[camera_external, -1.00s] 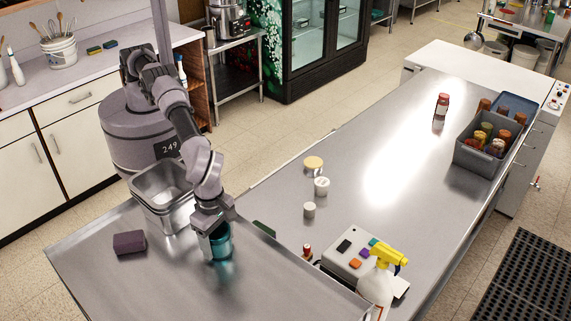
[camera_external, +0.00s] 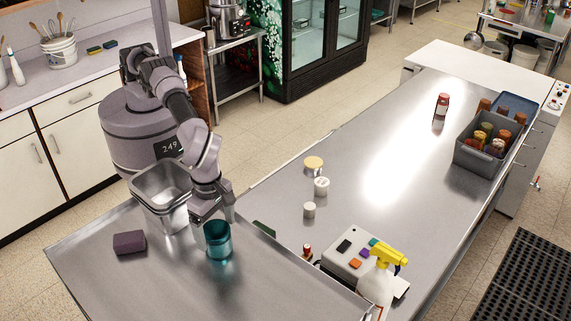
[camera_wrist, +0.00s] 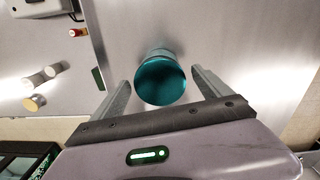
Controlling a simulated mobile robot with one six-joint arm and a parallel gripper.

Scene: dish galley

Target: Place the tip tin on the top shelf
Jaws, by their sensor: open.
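The teal tin (camera_external: 218,240), which I take to be the tip tin, stands upright on the near steel surface (camera_external: 180,280), which looks like a raised shelf. My gripper (camera_external: 212,212) is open just behind the tin in the external view and holds nothing. In the wrist view, the tin's round teal face (camera_wrist: 161,81) lies between the spread fingers of my gripper (camera_wrist: 160,84), with a visible gap on each side. Whether the tin holds anything cannot be told.
A steel pan (camera_external: 160,195) and a dark purple block (camera_external: 129,242) are left of the tin. A long steel counter (camera_external: 370,180) beyond carries small jars, a spray bottle (camera_external: 377,285) and a grey bin (camera_external: 465,155). The shelf's front is clear.

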